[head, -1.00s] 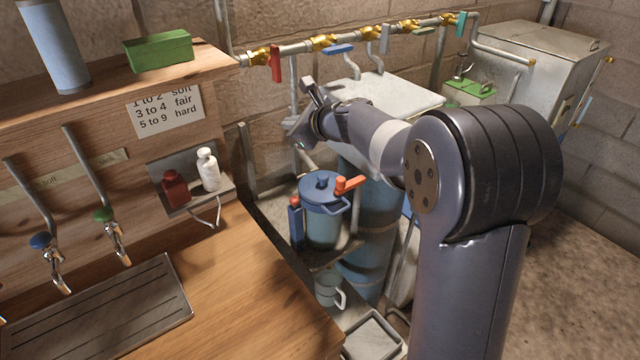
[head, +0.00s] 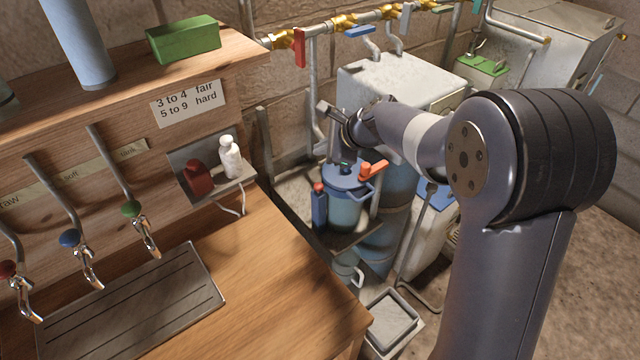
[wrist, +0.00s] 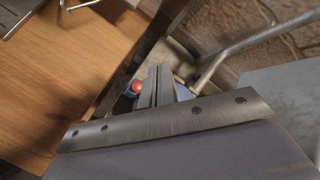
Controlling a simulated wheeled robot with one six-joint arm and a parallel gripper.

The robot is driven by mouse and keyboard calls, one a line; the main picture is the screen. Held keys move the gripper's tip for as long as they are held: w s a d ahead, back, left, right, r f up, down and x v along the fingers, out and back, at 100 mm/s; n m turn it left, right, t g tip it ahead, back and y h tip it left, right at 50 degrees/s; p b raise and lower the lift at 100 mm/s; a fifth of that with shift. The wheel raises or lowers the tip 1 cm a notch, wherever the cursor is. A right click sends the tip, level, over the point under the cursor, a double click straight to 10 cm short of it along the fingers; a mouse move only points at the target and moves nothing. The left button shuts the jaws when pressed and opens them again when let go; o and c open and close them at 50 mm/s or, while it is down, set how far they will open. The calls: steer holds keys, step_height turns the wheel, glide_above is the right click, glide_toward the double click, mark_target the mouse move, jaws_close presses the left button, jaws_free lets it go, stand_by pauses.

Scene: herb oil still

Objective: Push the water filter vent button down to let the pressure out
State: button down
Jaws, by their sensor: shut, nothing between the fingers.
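The water filter (head: 345,212) is a grey-blue canister with a blue lid, standing on a small shelf below the wall pipes. A raised piece sits mid-lid, and an orange lever (head: 373,171) sticks out on the right. A blue upright part with a red round top (head: 319,187) stands at its left side. I cannot tell for sure which piece is the vent button. My gripper (head: 335,156) is shut and empty, pointing down just above the lid. In the wrist view, a red round piece (wrist: 137,87) on blue shows beside my closed fingers (wrist: 160,82); contact cannot be told.
The wooden counter (head: 245,285) with taps and drip tray is at left. A small shelf holds a red bottle (head: 197,178) and a white bottle (head: 230,158). A white tank (head: 385,80) stands behind my gripper, under pipes with coloured valve levers. A mug (head: 346,270) is below the filter.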

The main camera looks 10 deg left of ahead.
mark_target(322, 187)
steer(key=shift+f+b, duration=3.8)
steer(key=shift+f, duration=0.6)
steer(key=shift+f+b, duration=0.3)
steer(key=shift+f, duration=0.1)
steer(key=shift+f+b, duration=0.45)
steer(key=shift+f, duration=0.1)
steer(key=shift+r, duration=0.15)
steer(key=shift+r+p, duration=0.85)
step_height(322, 187, up, 5)
steer(key=p, duration=0.4)
stand_by(0.3)
